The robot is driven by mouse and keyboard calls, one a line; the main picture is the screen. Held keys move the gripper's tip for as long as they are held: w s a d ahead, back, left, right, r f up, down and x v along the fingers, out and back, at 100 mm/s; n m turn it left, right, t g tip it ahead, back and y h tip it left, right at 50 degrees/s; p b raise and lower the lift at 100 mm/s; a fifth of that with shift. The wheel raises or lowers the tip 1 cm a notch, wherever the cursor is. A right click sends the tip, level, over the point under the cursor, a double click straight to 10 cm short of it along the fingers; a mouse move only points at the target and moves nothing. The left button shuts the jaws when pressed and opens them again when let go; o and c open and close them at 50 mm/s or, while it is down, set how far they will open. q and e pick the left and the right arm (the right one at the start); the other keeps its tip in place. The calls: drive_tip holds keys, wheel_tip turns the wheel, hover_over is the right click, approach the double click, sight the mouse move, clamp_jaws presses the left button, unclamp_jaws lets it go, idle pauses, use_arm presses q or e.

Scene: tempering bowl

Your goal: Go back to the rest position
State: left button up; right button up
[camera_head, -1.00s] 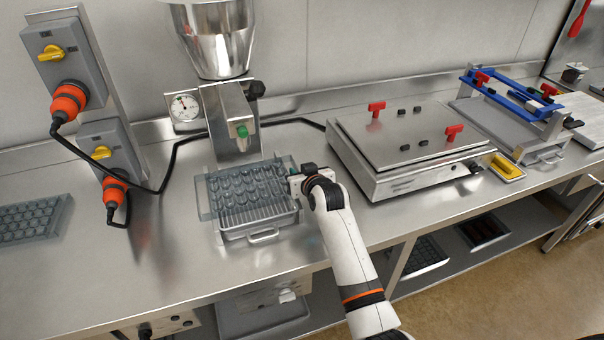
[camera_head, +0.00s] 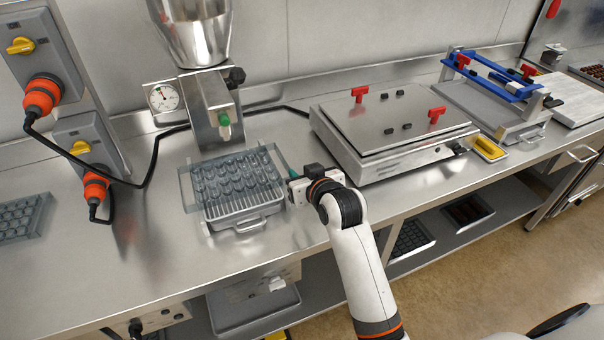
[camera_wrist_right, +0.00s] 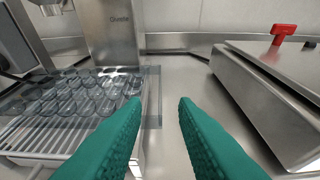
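My right gripper (camera_head: 291,171) is just right of the clear chocolate mold (camera_head: 228,178), over the steel counter. In the right wrist view its two teal fingers (camera_wrist_right: 160,108) are spread with nothing between them. The mold lies on a wire-rack tray (camera_head: 240,213) under the tempering machine's spout (camera_head: 224,118). In the right wrist view the mold (camera_wrist_right: 80,95) is left of the fingers, with a gap of bare counter between the fingertips. My left gripper is not in view.
A steel box with red handles (camera_head: 395,125) stands right of the gripper. Beyond it is a blue-framed device (camera_head: 497,78). Another mold (camera_head: 22,217) lies far left. Switch boxes with cables (camera_head: 85,145) stand at the left. The front counter (camera_head: 150,270) is clear.

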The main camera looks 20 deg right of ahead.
idle(0.3)
drive_tip(key=s+f+g, duration=0.1)
drive_tip(key=s+f, duration=0.1)
drive_tip(key=s, duration=0.1)
drive_tip(key=s+f+g, duration=0.1)
drive_tip(key=s+f, duration=0.2)
drive_tip(key=s, duration=0.1)
drive_tip(key=s+f+g, duration=0.2)
drive_tip(key=s+f, duration=0.1)
drive_tip(key=s, duration=0.1)
drive_tip(key=shift+s+d+f+n, duration=0.15)
drive_tip(key=shift+f+n, duration=0.1)
drive_tip(key=shift+n, duration=0.15)
drive_tip(key=s+f+n+g, duration=0.1)
drive_tip(key=s+f+g, duration=0.2)
drive_tip(key=s, duration=0.8)
drive_tip(key=s+f+g, duration=0.3)
drive_tip(key=s, duration=0.7)
wheel_tip(320, 180, down, 26)
drive_tip(key=s+g, duration=0.1)
drive_tip(key=s+d+f+g, duration=0.1)
drive_tip(key=s+d+f, duration=0.2)
drive_tip(key=s+f, duration=1.2)
drive_tip(key=shift+s+f+g, duration=0.25)
drive_tip(key=shift+s+g, duration=0.05)
drive_tip(key=shift+s, duration=0.4)
